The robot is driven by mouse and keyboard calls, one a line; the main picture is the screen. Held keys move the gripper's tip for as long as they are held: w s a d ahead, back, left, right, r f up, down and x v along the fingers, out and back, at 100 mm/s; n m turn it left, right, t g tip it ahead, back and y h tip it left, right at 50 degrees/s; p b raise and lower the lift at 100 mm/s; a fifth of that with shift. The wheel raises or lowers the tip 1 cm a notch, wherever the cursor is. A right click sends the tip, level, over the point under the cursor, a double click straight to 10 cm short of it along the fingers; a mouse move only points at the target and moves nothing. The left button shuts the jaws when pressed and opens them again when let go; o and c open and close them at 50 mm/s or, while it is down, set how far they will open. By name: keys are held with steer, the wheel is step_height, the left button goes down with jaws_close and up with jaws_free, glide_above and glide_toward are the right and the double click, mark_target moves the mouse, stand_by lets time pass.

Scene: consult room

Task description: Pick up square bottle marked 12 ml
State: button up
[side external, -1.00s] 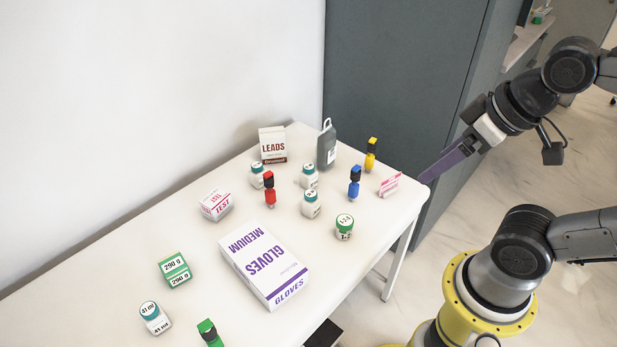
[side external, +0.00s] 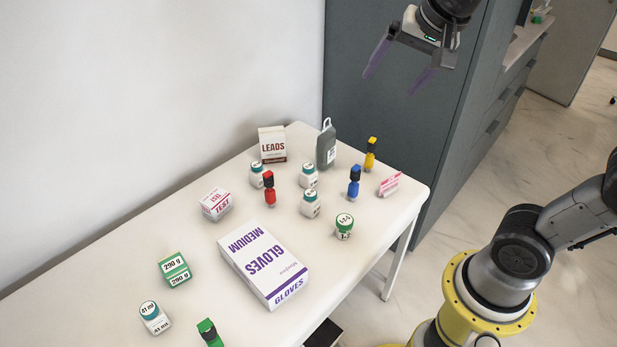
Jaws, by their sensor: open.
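Several small white bottles with teal caps stand on the table: one near the leads box (side external: 257,176), one in front of the grey bottle (side external: 309,177), one nearer the middle (side external: 311,205), and one at the front left marked 41 ml (side external: 156,320). The labels on the first three are too small to read, so I cannot tell which is marked 12 ml. My gripper (side external: 392,84) is open and empty, its two purple fingers pointing down and left. In the picture it is above the table's far right end, in front of the grey cabinet, apart from every bottle.
The white table (side external: 120,270) also holds a gloves box (side external: 263,262), leads box (side external: 272,146), test box (side external: 216,204), green 290 g box (side external: 175,270), green-lidded jar (side external: 344,228), grey bottle (side external: 326,150), pink item (side external: 389,184), and red, blue, yellow and green droppers. A grey cabinet (side external: 400,130) stands behind.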

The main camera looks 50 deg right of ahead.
steer(key=w+d+m, duration=0.1)
steer(key=w+m, duration=0.2)
steer(key=w, duration=0.5)
steer(key=m+g+h, duration=0.2)
steer(key=m+g, duration=0.2)
glide_above(308, 173)
steer(key=w+a, duration=0.2)
steer(key=a, duration=0.2)
step_height(308, 173, down, 23)
steer(key=shift+n+g, duration=0.4)
steer(key=shift+g, duration=0.4)
steer(key=x, duration=0.5)
steer(key=a+x, duration=0.1)
steer(key=x, duration=0.3)
steer(key=s+a+f+x, duration=0.1)
steer(key=x, duration=0.4)
steer(key=shift+a+f, duration=0.1)
steer(key=shift+f, duration=0.1)
steer(key=shift+h, duration=0.3)
steer(key=shift+x, duration=3.2)
steer(key=c, duration=1.4)
steer(key=shift+r, duration=0.15)
